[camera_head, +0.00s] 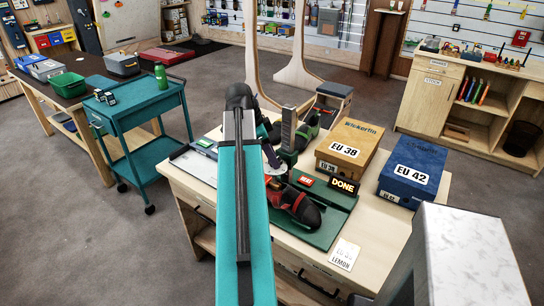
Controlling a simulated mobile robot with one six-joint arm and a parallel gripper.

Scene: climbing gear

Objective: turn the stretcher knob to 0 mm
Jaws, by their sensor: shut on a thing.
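The shoe stretcher has a dark green base (328,222) on the workbench, with a red and black shoe (297,205) on it. The dial's marks are too small to read. A black "DONE" sign (343,186) and a red sign (306,180) stand by the stretcher.
An orange "EU 38" box (350,146) and a blue "EU 42" box (413,168) stand right of the stretcher. A white card (344,254) lies at the bench's front. A teal cart (142,115) stands left, with open floor before it.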

